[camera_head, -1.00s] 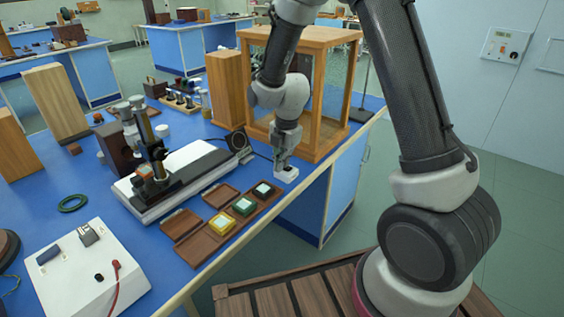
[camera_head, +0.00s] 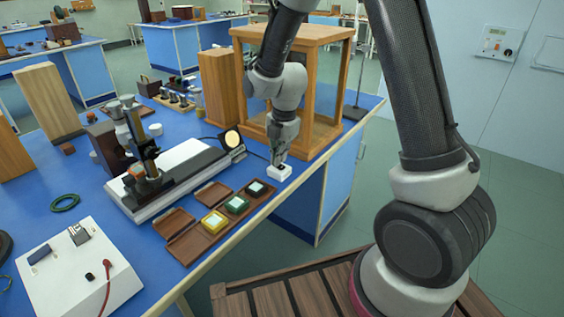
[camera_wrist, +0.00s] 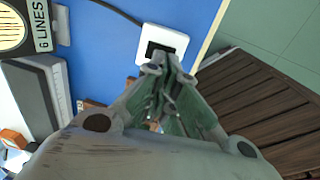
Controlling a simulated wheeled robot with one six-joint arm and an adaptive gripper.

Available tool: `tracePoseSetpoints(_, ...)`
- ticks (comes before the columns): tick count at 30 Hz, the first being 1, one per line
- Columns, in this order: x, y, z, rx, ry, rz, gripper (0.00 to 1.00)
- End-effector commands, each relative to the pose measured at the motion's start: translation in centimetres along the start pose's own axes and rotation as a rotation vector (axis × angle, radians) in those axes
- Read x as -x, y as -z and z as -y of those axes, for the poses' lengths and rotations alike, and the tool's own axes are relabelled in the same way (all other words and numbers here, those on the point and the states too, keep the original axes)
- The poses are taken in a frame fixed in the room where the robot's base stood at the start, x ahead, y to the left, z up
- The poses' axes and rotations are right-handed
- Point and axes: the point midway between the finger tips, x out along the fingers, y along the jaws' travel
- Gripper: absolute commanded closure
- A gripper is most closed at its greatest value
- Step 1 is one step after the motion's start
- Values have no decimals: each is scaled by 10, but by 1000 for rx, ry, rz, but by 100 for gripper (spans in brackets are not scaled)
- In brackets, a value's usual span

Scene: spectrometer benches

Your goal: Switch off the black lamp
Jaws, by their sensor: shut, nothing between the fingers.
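The black lamp (camera_head: 232,140) stands on the blue bench, at the right end of the long white-and-black instrument. Its round face glows pale yellow. A black panel with a round cream face (camera_wrist: 12,25) and the label "6 LINES" is cut off in the wrist view. A white switch box (camera_head: 280,173) sits near the bench's front edge, with a black rocker (camera_wrist: 160,48) in the wrist view. My gripper (camera_head: 277,162) is shut and empty, pointing down at the box. In the wrist view its fingertips (camera_wrist: 166,62) overlap the rocker's near edge; contact is unclear.
A dark cable (camera_wrist: 118,11) runs towards the switch box. A brown tray (camera_head: 187,250) with yellow, green and black blocks lies left of it. A wooden glass-sided case (camera_head: 310,135) stands close behind my gripper. Open floor lies to the right.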

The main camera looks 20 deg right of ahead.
Motion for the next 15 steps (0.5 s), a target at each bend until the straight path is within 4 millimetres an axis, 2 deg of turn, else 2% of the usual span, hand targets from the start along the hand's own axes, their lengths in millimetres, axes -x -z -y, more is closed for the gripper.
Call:
tracePoseSetpoints(2,18,6,-9,1,-5,1,100)
tracePoseSetpoints(9,74,5,-8,-1,-4,2,100)
tracePoseSetpoints(15,104,5,-7,-1,-2,1,100)
